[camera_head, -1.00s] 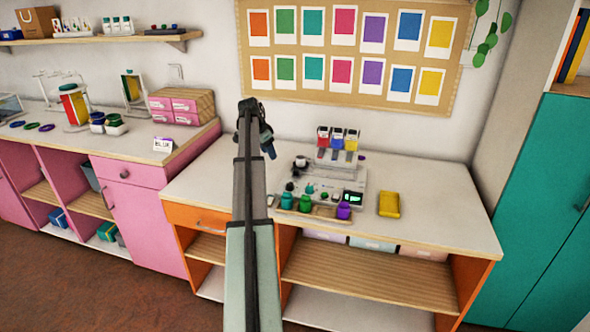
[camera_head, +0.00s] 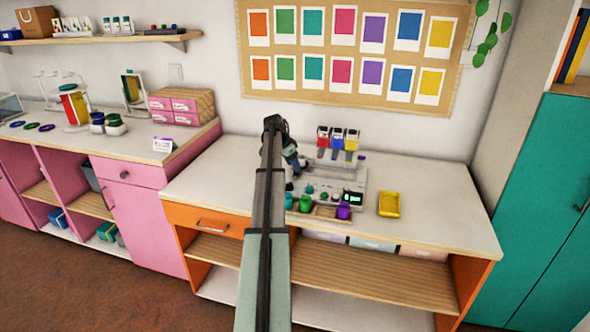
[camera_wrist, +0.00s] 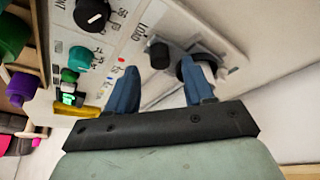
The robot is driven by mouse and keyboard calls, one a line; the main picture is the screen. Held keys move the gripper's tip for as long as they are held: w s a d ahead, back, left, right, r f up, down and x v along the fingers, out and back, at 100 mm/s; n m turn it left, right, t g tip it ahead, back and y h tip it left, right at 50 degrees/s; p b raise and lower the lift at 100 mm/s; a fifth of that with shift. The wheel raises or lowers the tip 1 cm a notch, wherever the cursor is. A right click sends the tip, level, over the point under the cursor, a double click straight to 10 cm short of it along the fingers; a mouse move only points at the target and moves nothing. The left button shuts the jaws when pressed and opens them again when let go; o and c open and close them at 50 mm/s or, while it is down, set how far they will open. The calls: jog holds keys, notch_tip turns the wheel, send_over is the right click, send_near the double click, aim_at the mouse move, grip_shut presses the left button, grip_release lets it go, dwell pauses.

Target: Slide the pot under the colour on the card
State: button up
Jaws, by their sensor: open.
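The dispensing machine (camera_head: 352,180) carries red (camera_head: 323,137), blue (camera_head: 338,140) and yellow (camera_head: 352,140) containers in a row. My gripper (camera_head: 297,165) is open at the machine's left end. In the wrist view, my spread fingers (camera_wrist: 160,90) point at the area marked LOAD. A dark round piece with a pale side, likely the pot (camera_wrist: 188,68), is partly hidden behind the right finger. A black knob (camera_wrist: 160,55) shows between the fingers.
Green jars and a purple jar (camera_head: 344,211) stand in a wooden tray along the machine's front. A yellow dish (camera_head: 389,204) lies to the right. The counter's right side (camera_head: 445,220) is clear. Panel knobs (camera_wrist: 92,14) are left of the fingers.

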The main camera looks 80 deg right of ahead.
jog(key=shift+x, duration=1.65)
grip_shut()
